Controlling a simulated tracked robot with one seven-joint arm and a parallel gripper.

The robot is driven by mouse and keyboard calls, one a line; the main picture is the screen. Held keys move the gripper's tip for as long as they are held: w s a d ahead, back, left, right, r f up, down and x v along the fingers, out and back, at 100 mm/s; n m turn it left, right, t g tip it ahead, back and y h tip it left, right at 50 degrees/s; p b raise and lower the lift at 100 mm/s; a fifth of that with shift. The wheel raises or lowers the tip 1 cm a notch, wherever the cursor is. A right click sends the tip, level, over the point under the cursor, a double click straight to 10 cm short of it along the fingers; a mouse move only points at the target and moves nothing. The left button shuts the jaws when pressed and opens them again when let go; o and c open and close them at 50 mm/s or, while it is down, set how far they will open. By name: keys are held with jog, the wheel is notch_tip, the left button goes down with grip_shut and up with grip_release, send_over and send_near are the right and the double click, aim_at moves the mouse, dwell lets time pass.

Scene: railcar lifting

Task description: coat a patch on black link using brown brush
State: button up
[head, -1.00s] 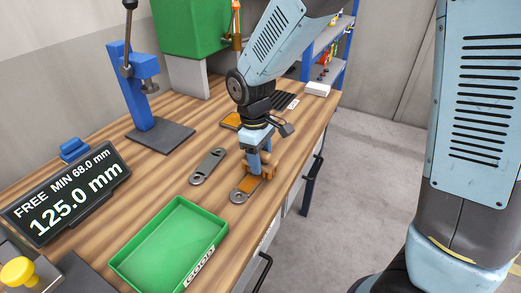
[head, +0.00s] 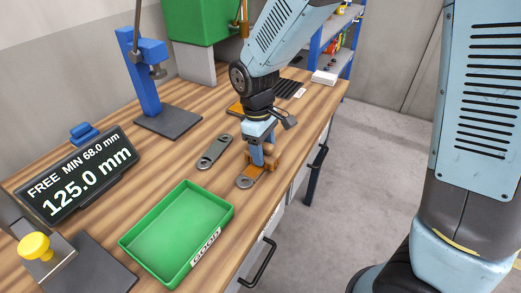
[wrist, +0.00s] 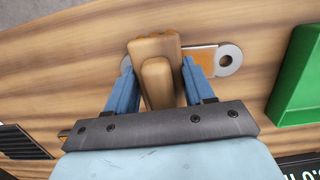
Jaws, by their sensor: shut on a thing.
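My gripper (head: 264,160) points down over the workbench, shut on a brown wooden brush (wrist: 156,68). It also shows in the wrist view (wrist: 160,85), with a blue finger on each side of the brush. The brush is over a flat grey link (head: 245,182) with ring ends. An orange-brown patch (wrist: 202,55) covers the link's middle, beside the brush; one ring end (wrist: 229,60) is bare. The brush's lower end is hidden, so contact cannot be told. A second, darker grey link (head: 214,151) lies to the left, apart from the gripper. Neither link looks clearly black.
A green tray (head: 135,247) stands in front of the links. A display (head: 75,178) reading 125.0 mm and a blue press (head: 140,75) are at the left. A black slotted piece (head: 287,89) and a white block (head: 324,78) lie behind the arm. The bench's right edge is close.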

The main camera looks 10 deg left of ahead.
jog(key=shift+w+d+f, duration=0.15)
jog(key=shift+w+d, duration=0.05)
jog(key=shift+w, duration=0.2)
jog(key=shift+w+d, duration=0.15)
jog(key=shift+w, duration=0.2)
notch_tip(320, 180, up, 2)
jog(key=shift+r, duration=3)
